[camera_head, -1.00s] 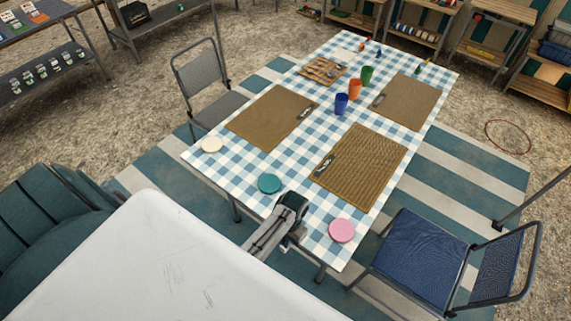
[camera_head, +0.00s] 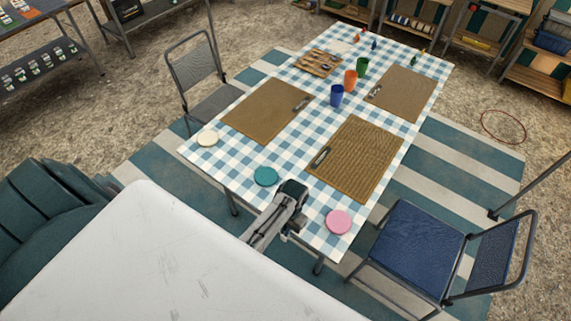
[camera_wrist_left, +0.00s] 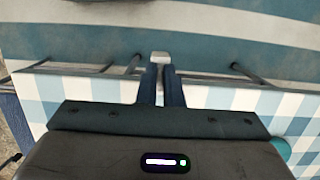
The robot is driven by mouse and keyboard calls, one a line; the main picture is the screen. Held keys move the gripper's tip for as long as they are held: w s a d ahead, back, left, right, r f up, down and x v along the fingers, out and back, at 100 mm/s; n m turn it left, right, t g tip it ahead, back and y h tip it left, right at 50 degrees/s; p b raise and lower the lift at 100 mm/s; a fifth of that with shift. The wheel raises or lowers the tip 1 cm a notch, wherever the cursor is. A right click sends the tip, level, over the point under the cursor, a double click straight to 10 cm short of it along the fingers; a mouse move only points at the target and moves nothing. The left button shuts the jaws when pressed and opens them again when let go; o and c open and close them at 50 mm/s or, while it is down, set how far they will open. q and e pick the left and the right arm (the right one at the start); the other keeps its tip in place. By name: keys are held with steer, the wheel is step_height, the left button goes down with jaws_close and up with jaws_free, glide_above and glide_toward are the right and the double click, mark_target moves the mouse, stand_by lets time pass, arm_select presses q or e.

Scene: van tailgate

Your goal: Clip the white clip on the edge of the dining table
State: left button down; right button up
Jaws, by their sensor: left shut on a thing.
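The dining table (camera_head: 222,182) has a blue and white checkered top. Its near edge runs across the left wrist view (camera_wrist_left: 212,97), with the striped rug beyond. My left gripper (camera_head: 287,232) is at the near edge, between the teal and pink discs. In the left wrist view its two dark fingers (camera_wrist_left: 161,72) are shut on the small white clip (camera_wrist_left: 160,57), which shows at their tips, at or just past the edge. I cannot tell whether the clip touches the table. The clip is hidden in the head view. My right gripper is not in view.
A teal disc (camera_head: 265,176), a pink disc (camera_head: 338,222) and a cream disc (camera_head: 207,138) lie near the front of the table. Brown placemats (camera_head: 362,155) and coloured cups (camera_head: 337,95) stand farther back. A blue chair (camera_head: 418,250) is at the right.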

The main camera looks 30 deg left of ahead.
arm_select(q)
steer(key=shift+w, duration=0.4)
steer(key=shift+w, duration=0.35)
steer(key=shift+w, duration=0.15)
steer(key=shift+w+d, duration=0.1)
steer(key=shift+w, duration=0.4)
stand_by(0.5)
steer(key=c, duration=1.5)
jaws_free()
steer(key=shift+r, duration=0.1)
